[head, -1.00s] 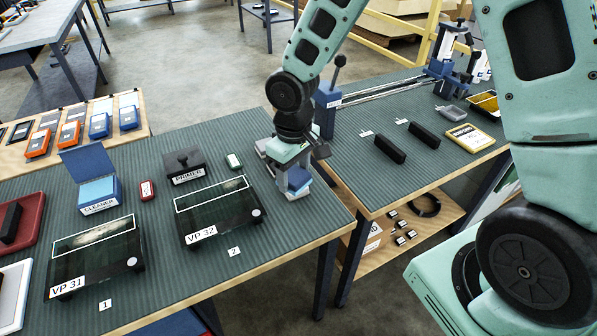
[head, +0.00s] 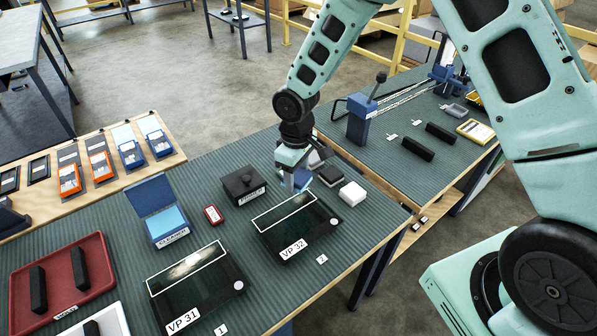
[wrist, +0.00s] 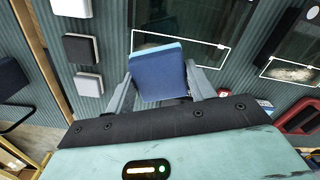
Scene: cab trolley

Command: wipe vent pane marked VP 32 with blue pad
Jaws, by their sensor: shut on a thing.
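The vent pane marked VP 32 (head: 306,236) is a dark glass panel flat on the ribbed bench, with a white outlined strip along its far side. My gripper (head: 294,186) is over that far edge, pointing down. In the wrist view my gripper (wrist: 160,88) is shut on the blue pad (wrist: 158,75), its two grey fingers on the pad's sides. The pad covers part of the outlined strip of the pane (wrist: 195,22). I cannot tell whether it touches the glass. In the head view the pad is mostly hidden by the gripper.
Pane VP 31 (head: 200,291) lies to the left. Behind are the open blue cleaner box (head: 168,224), a red tin (head: 213,214) and the black primer box (head: 244,186). A white block (head: 352,194) and a dark block (head: 330,175) sit right of my gripper. A red tray (head: 88,305) is far left.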

